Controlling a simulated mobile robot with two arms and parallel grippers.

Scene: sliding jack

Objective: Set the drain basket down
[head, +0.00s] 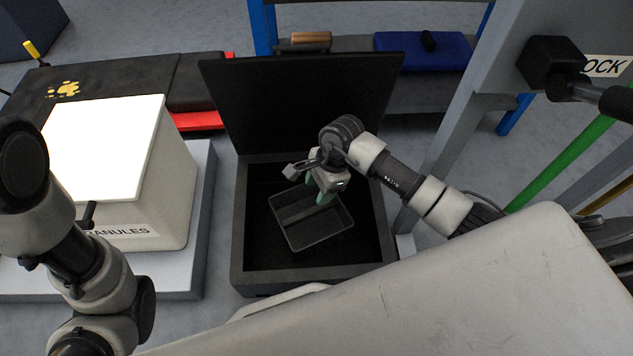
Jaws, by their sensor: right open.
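The drain basket appears to be the dark, shallow rectangular tray (318,238) with a bar across its middle. It lies at a slant inside the open black box (262,256). My right gripper (322,197) reaches down over the basket's far part, with its greenish fingers apart. I cannot tell whether the fingers touch the basket or its bar. Whether the basket rests flat on the box floor is hard to tell against the dark interior. My left arm is at the left edge; its gripper does not show.
The box's black lid (300,100) stands raised at the back. A white granules bin (165,195) on a grey platform (205,225) is to the left. A grey frame (470,130) and a green bar (560,165) are to the right. A blue case (400,50) lies behind.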

